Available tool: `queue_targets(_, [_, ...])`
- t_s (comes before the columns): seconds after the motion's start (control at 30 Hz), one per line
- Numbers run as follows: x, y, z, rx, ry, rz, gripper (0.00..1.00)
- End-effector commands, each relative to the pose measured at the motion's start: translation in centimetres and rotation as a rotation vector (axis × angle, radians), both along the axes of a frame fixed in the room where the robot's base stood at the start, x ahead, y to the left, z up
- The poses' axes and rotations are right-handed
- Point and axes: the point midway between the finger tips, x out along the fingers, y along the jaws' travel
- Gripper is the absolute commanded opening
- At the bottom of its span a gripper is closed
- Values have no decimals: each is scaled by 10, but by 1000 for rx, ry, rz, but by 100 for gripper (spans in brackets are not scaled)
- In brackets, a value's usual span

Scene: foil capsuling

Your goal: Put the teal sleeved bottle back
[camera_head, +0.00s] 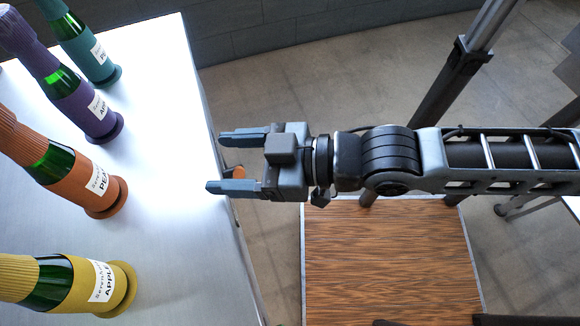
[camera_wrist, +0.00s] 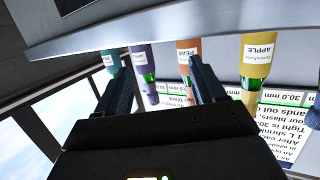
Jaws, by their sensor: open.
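The teal sleeved bottle (camera_head: 85,45) stands on a round teal base at the far left of the pale table, with a white label and a green glass band. It also shows in the wrist view (camera_wrist: 110,62), at the left, partly hidden by a finger. My gripper (camera_head: 217,162) is open and empty at the table's right edge, fingers pointing left, apart from every bottle. In the wrist view my gripper (camera_wrist: 162,68) has its fingers spread, with the purple bottle (camera_wrist: 145,75) seen between them.
Purple (camera_head: 80,100), orange (camera_head: 80,180) and yellow (camera_head: 75,283) sleeved bottles stand in a row with the teal one on the table (camera_head: 175,160). The table between the row and its right edge is clear. A wood-topped surface (camera_head: 390,260) lies below my arm. Printed panels (camera_wrist: 285,125) show behind the bottles.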

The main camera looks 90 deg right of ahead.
Motion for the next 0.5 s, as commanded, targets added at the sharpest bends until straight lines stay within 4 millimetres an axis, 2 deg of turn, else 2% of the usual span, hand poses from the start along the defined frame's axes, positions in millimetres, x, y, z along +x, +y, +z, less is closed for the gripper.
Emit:
queue_targets(0.03, [-19,6,-4,2,22,23,69])
queue_targets(0.2, [-60,17,-4,4,50,75,69])
queue_targets(0.3, [-74,20,-3,5,58,92,69])
queue_targets(0.5, [-80,21,-1,5,60,99,69])
